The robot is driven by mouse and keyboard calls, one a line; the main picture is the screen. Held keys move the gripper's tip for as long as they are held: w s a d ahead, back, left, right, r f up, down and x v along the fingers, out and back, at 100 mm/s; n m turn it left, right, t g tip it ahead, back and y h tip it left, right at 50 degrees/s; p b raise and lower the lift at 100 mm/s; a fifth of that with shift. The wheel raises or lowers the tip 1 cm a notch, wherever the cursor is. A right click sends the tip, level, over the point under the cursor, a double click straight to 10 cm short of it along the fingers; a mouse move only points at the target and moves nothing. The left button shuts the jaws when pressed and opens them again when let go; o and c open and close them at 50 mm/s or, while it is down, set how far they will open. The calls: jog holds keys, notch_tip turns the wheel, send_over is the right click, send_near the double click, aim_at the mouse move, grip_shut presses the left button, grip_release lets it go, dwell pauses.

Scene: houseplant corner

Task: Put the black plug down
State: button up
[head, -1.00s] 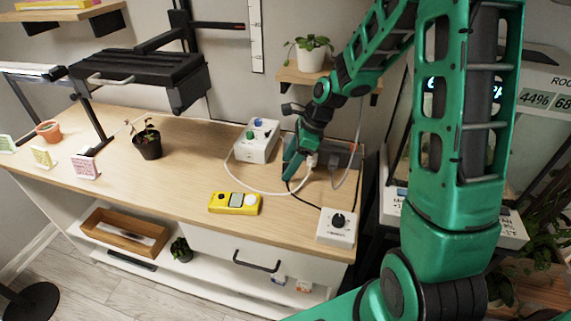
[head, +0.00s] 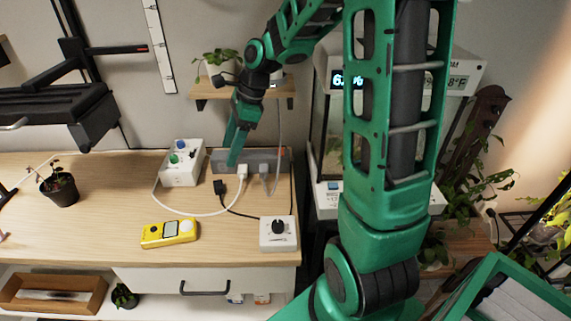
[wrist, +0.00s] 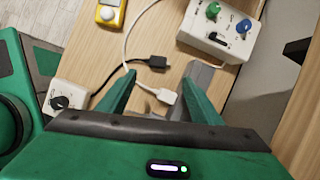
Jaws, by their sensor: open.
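The black plug (head: 219,187) lies on the wooden tabletop just in front of the grey power strip (head: 218,160), outside its sockets. Its black cord runs right to the white dial box (head: 278,233). In the wrist view the black plug (wrist: 152,63) shows beyond my fingertips, apart from them. My gripper (head: 235,157) is open and empty, raised above the strip and pointing down. In the wrist view its two green fingers (wrist: 160,80) are spread, with a white plug (wrist: 165,96) showing between them. My fingers hide part of the strip.
A white plug and a grey plug (head: 264,168) sit at the strip. A white box with knobs (head: 182,163) stands left of it. A yellow meter (head: 169,233) lies in front. A shelf (head: 240,92) hangs close to my arm. The left tabletop has clear room.

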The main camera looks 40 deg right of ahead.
jog(key=s+d+n+h, duration=0.1)
jog(key=s+d+n, duration=0.2)
jog(key=s, duration=0.7)
jog(key=s+d+r+n+g+h, duration=0.1)
jog(key=s+d+n, duration=0.3)
jog(key=s+n, duration=0.3)
jog(key=s+d+r+n+g+h, duration=0.1)
jog(key=s+d+n, duration=0.3)
jog(key=s, duration=0.8)
jog(key=shift+s+d+r+n+h, duration=0.2)
jog(key=shift+s+n+h, duration=0.25)
jog(key=shift+n, duration=0.45)
jog(key=shift+w, duration=0.1)
